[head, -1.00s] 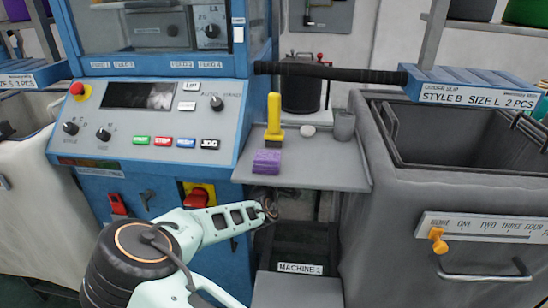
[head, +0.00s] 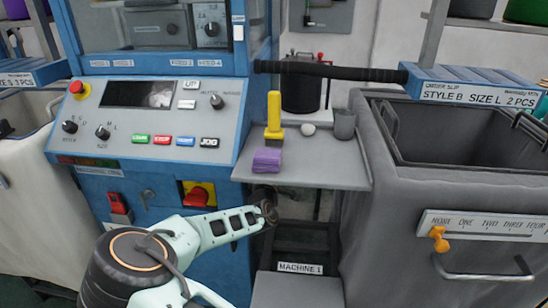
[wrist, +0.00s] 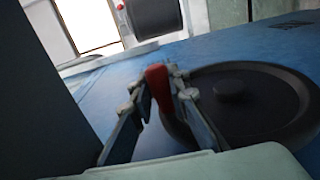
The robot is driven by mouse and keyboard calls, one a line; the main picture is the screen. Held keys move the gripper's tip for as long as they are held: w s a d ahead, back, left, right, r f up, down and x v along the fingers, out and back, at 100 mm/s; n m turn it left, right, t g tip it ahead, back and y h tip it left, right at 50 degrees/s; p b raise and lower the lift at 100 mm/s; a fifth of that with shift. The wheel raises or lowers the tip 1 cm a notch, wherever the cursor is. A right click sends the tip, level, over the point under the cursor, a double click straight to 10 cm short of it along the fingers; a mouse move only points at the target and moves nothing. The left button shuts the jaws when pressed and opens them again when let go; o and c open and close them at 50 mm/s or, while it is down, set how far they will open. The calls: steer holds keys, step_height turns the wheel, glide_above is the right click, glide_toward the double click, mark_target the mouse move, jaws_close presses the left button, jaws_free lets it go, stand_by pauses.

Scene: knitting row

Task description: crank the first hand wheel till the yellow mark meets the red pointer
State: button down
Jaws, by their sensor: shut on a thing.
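A dark, round hand wheel (wrist: 268,102) with a central hub is on the blue machine side in the wrist view. Its red handle (wrist: 158,88) stands at the wheel's left edge. My gripper (wrist: 161,80) is closed around this handle, one finger on each side. No yellow mark or red pointer can be made out in the wrist view. In the head view the wheel and my gripper are hidden, and my arm reaches past the blue machine's right corner.
The blue machine (head: 150,120) has a sloped control panel. A grey shelf (head: 330,172) above my arm's end holds a purple block (head: 267,160), a yellow-handled brush (head: 274,115) and a grey cup (head: 344,124). A large grey bin (head: 395,225) stands at the right.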

steer(key=shift+s+f+t+b, duration=0.4)
steer(key=shift+f+t+b, duration=0.1)
steer(key=shift+b, duration=0.3)
steer(key=s+f+t+b, duration=0.5)
steer(key=s+f+b, duration=0.1)
steer(key=f+b, duration=0.1)
steer(key=shift+f+t+b, duration=0.2)
steer(key=shift+t+b, duration=0.2)
steer(key=shift+b, duration=0.35)
steer(key=shift+a, duration=0.1)
steer(key=c, duration=2.2)
jaws_free()
steer(key=shift+c, duration=0.2)
steer(key=shift+o, duration=1.4)
steer(key=shift+w+f, duration=0.15)
steer(key=shift+o, duration=0.6)
